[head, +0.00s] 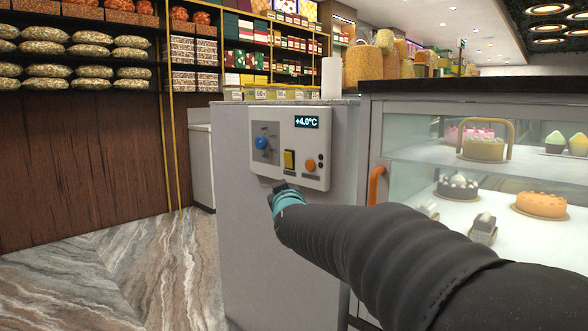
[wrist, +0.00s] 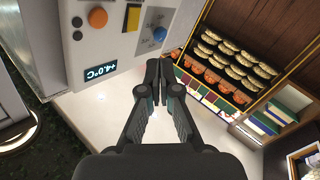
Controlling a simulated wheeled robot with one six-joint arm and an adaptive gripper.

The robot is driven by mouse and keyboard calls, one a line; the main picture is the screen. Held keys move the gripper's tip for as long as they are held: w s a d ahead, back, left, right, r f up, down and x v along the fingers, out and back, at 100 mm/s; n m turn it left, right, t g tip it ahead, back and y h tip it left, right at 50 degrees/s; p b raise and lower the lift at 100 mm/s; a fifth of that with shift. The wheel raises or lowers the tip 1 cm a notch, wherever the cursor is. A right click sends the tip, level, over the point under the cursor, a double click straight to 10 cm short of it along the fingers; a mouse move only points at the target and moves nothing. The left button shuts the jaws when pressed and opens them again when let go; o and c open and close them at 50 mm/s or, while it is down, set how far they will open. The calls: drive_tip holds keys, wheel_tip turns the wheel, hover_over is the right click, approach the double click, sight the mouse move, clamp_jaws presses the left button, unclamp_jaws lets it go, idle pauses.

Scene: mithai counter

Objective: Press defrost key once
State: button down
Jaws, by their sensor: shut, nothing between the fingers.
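A pale control panel (head: 283,132) is mounted on the end of the grey counter. It carries a temperature display (head: 307,122) reading +4.0°C, a blue knob (head: 262,143), a yellow rectangular key (head: 289,160) and a round orange button (head: 310,166). The lettering is too small to tell which one is marked defrost. My gripper (head: 279,187) is at the panel's lower edge, below and left of the yellow key. In the wrist view my gripper (wrist: 165,78) is shut and empty, apart from the yellow key (wrist: 133,17), the orange button (wrist: 97,18) and the blue knob (wrist: 159,35).
An orange handle (head: 376,185) stands on the glass display case (head: 400,150) of cakes, right of the panel and close to my arm. Small dark dots (head: 320,160) sit beside the orange button. Shelves of packed sweets (head: 75,45) line the back wall. The marble floor (head: 110,280) at left is clear.

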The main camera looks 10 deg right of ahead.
sight(309, 165)
drive_tip(key=w+r+t+h, duration=0.2)
drive_tip(key=w+t+h, duration=0.1)
drive_tip(key=w, duration=0.5)
drive_tip(key=shift+d+m+h, duration=0.3)
drive_tip(key=shift+m+h, duration=0.1)
drive_tip(key=shift+h, duration=0.1)
drive_tip(key=shift+d, duration=0.1)
drive_tip(key=shift+w+d, duration=0.85)
drive_tip(key=shift+d, duration=0.3)
drive_tip(key=shift+w+d, duration=0.85)
drive_tip(key=shift+d, duration=0.35)
drive_tip(key=shift+w+d, duration=0.85)
drive_tip(key=shift+d, duration=0.3)
drive_tip(key=shift+w+d, duration=0.1)
drive_tip(key=shift+d, duration=0.05)
drive_tip(key=shift+w+d, duration=0.15)
drive_tip(key=shift+d, duration=0.05)
